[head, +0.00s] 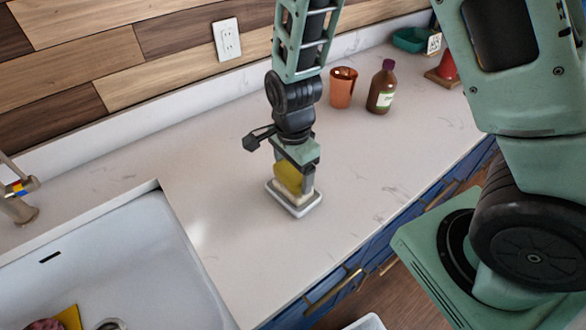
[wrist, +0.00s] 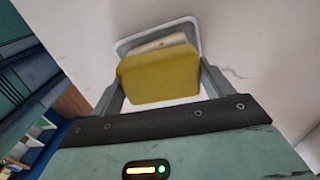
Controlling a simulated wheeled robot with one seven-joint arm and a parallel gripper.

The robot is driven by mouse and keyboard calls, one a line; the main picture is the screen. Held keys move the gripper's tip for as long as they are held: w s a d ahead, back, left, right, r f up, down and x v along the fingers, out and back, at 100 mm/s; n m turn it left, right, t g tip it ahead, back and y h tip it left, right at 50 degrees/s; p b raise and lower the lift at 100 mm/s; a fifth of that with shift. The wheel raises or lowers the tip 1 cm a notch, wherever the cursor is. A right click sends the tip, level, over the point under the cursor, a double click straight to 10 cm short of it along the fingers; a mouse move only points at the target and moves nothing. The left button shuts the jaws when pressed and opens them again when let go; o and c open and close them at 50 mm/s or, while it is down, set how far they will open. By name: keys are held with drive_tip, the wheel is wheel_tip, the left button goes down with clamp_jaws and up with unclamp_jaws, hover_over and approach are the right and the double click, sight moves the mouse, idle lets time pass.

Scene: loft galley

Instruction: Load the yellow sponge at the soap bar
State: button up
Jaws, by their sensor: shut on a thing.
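The yellow sponge (head: 288,178) is held between the fingers of my gripper (head: 293,184), which points down over the counter. The sponge also shows large between the fingers in the wrist view (wrist: 160,75). Below it is a pale soap bar (wrist: 157,45) in a white dish (head: 294,211), which stands on the counter near its front edge. The sponge is right over the soap bar and covers part of it. I cannot tell whether the sponge touches the bar.
A white sink (head: 110,265) lies to the left, with a tap (head: 18,205) behind it. An orange cup (head: 342,88) and a brown bottle (head: 382,88) stand behind and right of my gripper. A teal bowl (head: 410,40) is farther back. The counter around the dish is clear.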

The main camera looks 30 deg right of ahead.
sight(293, 170)
drive_tip(key=shift+f, duration=0.6)
idle(1.6)
drive_tip(key=shift+r, duration=0.1)
wheel_tip(293, 170, up, 7)
drive_tip(key=p, duration=0.6)
drive_tip(key=shift+p, duration=0.35)
drive_tip(key=shift+s, duration=0.1)
idle(0.7)
